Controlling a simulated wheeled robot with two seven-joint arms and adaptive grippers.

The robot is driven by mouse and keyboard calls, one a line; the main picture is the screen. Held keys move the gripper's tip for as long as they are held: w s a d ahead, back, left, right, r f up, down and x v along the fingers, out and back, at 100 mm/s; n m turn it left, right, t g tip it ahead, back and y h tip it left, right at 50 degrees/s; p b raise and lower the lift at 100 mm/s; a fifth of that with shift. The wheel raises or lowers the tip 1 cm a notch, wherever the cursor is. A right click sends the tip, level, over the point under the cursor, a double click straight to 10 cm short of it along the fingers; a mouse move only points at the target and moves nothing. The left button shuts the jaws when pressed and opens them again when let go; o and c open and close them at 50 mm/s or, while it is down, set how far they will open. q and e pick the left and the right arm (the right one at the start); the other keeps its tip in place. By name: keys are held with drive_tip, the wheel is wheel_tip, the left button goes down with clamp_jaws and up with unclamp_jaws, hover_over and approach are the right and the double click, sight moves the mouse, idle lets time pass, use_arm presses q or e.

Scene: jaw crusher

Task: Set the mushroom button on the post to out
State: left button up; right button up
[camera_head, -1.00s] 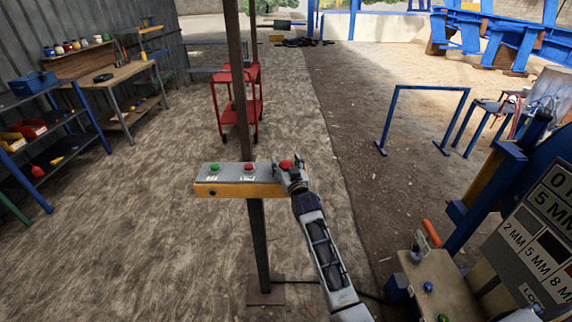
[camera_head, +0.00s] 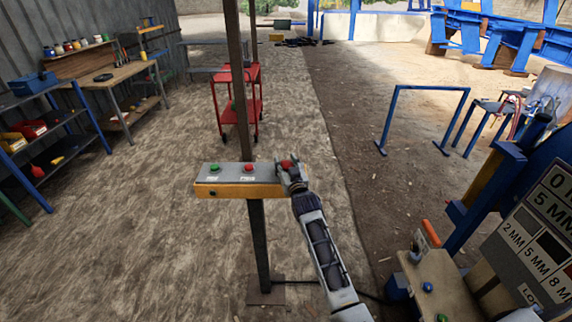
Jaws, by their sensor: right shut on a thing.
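The post (camera_head: 260,240) stands upright in the middle and carries a control box (camera_head: 232,188) with a grey top and yellow front. A green button (camera_head: 214,167) and a smaller red button (camera_head: 249,167) sit on its left and middle. The red mushroom button (camera_head: 287,163) is at the box's right end. My right gripper (camera_head: 287,168) is at the mushroom button with its fingers shut around it, hiding part of it. Whether the button is in or out cannot be told. My left gripper is not in view.
A second panel (camera_head: 440,285) with an orange-handled lever and buttons stands at lower right, beside a sign board (camera_head: 535,245). A red cart (camera_head: 237,103) stands behind the post. Shelves and a workbench (camera_head: 120,75) line the left wall. The floor left of the post is clear.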

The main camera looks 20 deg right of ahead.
drive_tip(key=shift+r+p, duration=0.45)
drive_tip(key=shift+r, duration=0.35)
drive_tip(key=o, duration=1.5)
drive_tip(key=shift+s, duration=0.1)
drive_tip(key=shift+s+f, duration=0.2)
drive_tip(key=shift+s, duration=0.45)
drive_tip(key=shift+s+a+r, duration=0.1)
drive_tip(key=shift+s+a, duration=0.05)
drive_tip(key=shift+s, duration=5.1)
